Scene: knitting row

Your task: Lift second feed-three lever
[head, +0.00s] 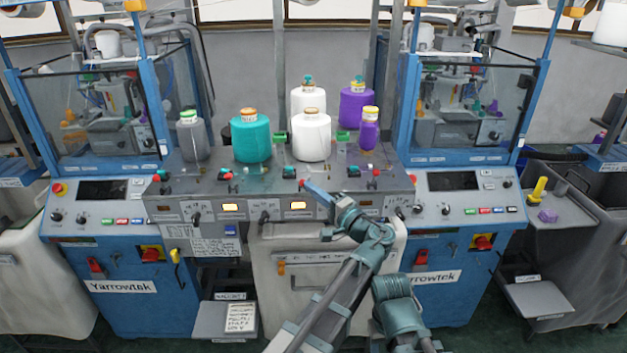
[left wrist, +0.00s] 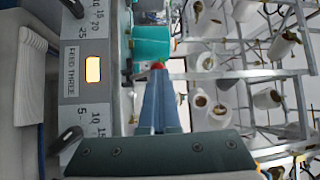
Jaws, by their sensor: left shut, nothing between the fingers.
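A dark lever (left wrist: 98,133) sits at the lower scale, and another dark part (left wrist: 72,8) is cut off at the top. In the head view, black levers (head: 264,217) stand along the rail's front, beside lit windows (head: 297,206). My left gripper (head: 308,186) is shut and empty, its blue fingers (left wrist: 160,80) over the rail. A small red knob (left wrist: 158,65) shows at its tips; contact is unclear. My gripper hides part of the panel.
Yarn cones stand behind the rail: teal (head: 251,138), white (head: 311,137) and purple (head: 369,130). Blue machines flank it, left (head: 130,285) and right (head: 445,290). A pale bin (head: 290,270) stands below. Open air lies in front of the panel's left part.

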